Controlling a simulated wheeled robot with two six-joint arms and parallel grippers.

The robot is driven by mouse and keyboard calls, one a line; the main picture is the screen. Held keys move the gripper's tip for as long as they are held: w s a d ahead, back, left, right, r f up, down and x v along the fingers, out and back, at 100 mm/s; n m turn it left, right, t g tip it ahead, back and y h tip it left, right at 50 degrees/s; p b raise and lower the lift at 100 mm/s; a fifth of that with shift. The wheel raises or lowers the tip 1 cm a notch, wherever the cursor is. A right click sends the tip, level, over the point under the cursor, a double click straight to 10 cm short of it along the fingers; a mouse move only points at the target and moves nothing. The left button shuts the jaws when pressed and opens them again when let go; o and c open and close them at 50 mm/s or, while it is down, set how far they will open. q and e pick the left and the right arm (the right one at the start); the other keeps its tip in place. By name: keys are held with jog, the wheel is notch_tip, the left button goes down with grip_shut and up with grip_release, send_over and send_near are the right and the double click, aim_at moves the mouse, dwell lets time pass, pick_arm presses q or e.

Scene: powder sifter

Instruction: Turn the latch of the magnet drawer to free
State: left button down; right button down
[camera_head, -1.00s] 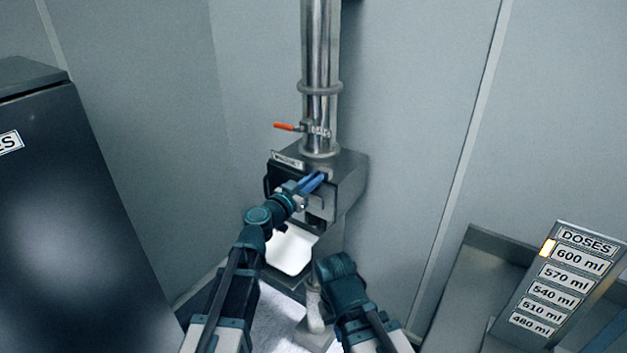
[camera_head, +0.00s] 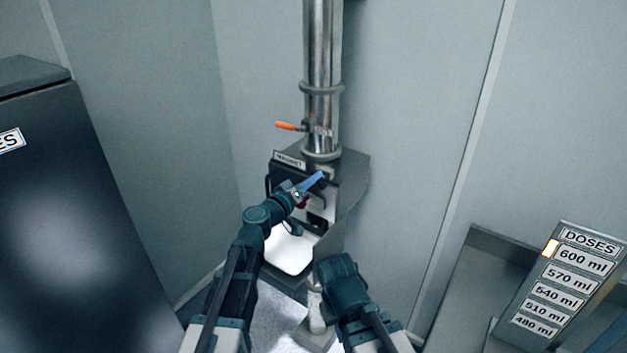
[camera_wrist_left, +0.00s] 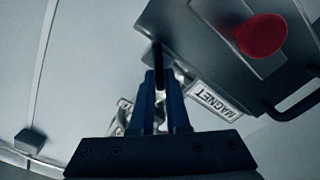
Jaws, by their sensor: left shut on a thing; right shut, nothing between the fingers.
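The magnet drawer's dark housing (camera_head: 350,182) sits at the foot of the steel pipe, with a MAGNET label (camera_head: 289,160) on it. My left gripper (camera_head: 318,178) is at the housing's front, its blue fingers slanting up and right. In the left wrist view its fingers (camera_wrist_left: 164,80) are shut on the dark latch lever (camera_wrist_left: 158,60), whose held end they hide. A red knob (camera_wrist_left: 262,35) and a black handle (camera_wrist_left: 295,95) show on the drawer front, right of the fingers. My right gripper (camera_head: 340,280) is low in the head view, below the housing; its fingertips are hidden.
An orange-handled valve (camera_head: 287,126) is on the pipe above the housing. A white tray (camera_head: 290,252) lies below it. A dark cabinet (camera_head: 80,210) stands at the left. A DOSES board (camera_head: 560,285) is at the right. Walls close in behind.

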pick_arm(q)
jog(key=shift+w+a+f+n+b, duration=0.1)
jog(key=shift+f+n+b, duration=0.1)
jog(key=shift+n, duration=1.4)
jog(key=shift+s+a+f+n+b, duration=0.1)
jog(key=shift+f+n+b, duration=0.1)
jog(key=shift+n, duration=1.4)
jog(key=shift+w+f+n+b, duration=0.1)
jog(key=shift+f+n, duration=0.1)
jog(key=shift+n, duration=1.4)
jog(key=c, duration=0.9)
grip_release()
jog(key=v, duration=1.4)
